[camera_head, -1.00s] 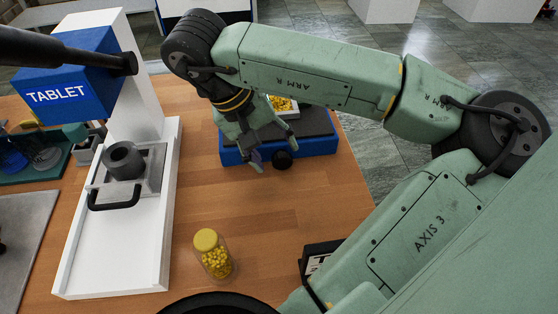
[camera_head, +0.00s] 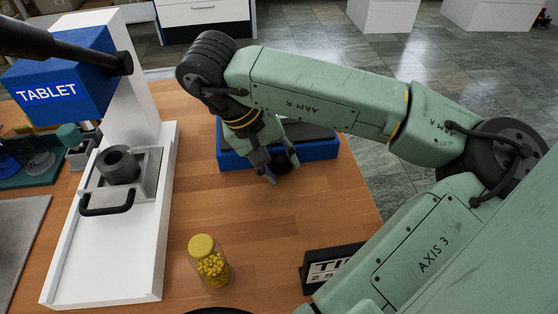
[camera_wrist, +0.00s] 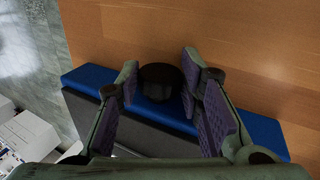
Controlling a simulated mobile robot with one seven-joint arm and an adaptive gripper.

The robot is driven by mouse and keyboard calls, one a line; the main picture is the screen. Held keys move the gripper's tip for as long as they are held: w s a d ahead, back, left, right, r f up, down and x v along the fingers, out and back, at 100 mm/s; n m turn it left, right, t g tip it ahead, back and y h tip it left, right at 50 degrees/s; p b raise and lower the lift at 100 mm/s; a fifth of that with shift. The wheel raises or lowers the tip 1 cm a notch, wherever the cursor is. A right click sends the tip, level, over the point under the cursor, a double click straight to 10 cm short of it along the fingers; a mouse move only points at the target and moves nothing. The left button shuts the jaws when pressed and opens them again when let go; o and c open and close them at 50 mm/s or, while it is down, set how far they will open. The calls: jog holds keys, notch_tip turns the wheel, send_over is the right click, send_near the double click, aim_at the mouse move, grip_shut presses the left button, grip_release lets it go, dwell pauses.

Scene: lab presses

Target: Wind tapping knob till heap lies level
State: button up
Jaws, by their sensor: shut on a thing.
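The tapping knob (camera_head: 282,167) is a dark round knob at the front of a low blue unit (camera_head: 318,152) with a dark top. My gripper (camera_head: 280,173) reaches down to it and is shut on it. In the wrist view the black knob (camera_wrist: 160,84) sits between the two padded fingers, in front of the blue edge (camera_wrist: 88,78). The heap is not visible now; my arm and gripper cover part of the unit's top in the head view.
A white press (camera_head: 125,255) marked TABLET, with a grey cup and black handle, stands at left. A jar of yellow pellets (camera_head: 212,266) and a black display (camera_head: 328,266) stand on the wooden table. Clear wood lies in front of the unit.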

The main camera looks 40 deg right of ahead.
jog(key=c, duration=0.5)
jog(key=shift+f, duration=0.1)
jog(key=y+b, duration=0.1)
jog(key=t+y+b, duration=0.1)
jog(key=y+b, duration=0.1)
jog(key=shift+s+d+f+t+y+b, duration=0.1)
jog(key=shift+d+t+y+b, duration=0.2)
jog(key=shift+t+b, duration=0.1)
jog(key=shift+s+t+y+b, duration=0.1)
jog(key=shift+t+y+b, duration=0.3)
jog(key=shift+y+b, duration=0.55)
jog(key=shift+r, duration=0.2)
jog(key=o, duration=1.2)
jog(key=shift+c, duration=0.2)
jog(key=shift+d, duration=0.1)
